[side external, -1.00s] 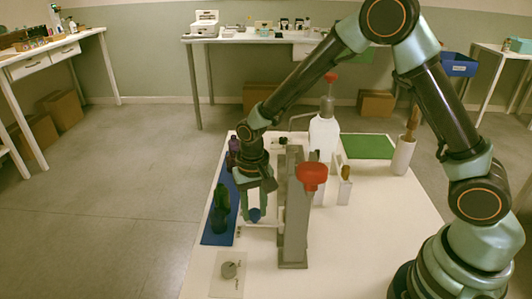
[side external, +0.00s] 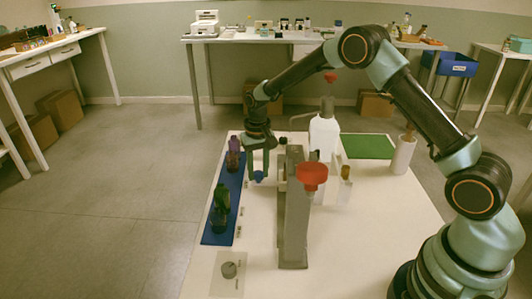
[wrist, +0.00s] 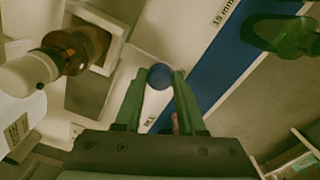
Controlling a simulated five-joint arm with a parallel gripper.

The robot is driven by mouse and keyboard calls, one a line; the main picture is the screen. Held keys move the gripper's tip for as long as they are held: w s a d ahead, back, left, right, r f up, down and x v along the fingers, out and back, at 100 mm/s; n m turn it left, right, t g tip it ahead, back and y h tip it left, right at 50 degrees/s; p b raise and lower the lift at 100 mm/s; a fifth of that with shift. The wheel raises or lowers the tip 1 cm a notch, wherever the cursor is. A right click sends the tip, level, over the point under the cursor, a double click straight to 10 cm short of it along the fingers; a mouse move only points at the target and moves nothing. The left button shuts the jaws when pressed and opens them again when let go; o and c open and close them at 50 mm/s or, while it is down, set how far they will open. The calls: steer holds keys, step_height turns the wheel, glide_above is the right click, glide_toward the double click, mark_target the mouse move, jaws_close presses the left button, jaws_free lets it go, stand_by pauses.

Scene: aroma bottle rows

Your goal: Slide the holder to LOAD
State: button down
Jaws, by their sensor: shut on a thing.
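My gripper (side external: 258,170) is shut on a blue ball-shaped knob (side external: 258,177) beside the blue mat. In the wrist view the knob (wrist: 160,76) sits between the two green fingertips. The holder (wrist: 112,22) appears there as a pale square-walled frame left of the knob, with a brown bottle with a white cap (wrist: 70,55) at it. Whether the bottle stands fully inside I cannot tell. In the side view the grey column and my gripper hide most of the holder. I cannot read a LOAD mark.
A grey column with a red top (side external: 312,176) stands right of my gripper. A purple bottle (side external: 234,150) and a green bottle (side external: 221,200) stand on the blue mat (side external: 211,239). A white pump bottle (side external: 323,135) is behind.

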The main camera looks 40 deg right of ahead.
steer(key=shift+w+d, duration=0.3)
steer(key=shift+d, duration=0.05)
steer(key=c, duration=0.5)
jaws_free()
steer(key=shift+r, duration=0.1)
step_height(320, 180, up, 12)
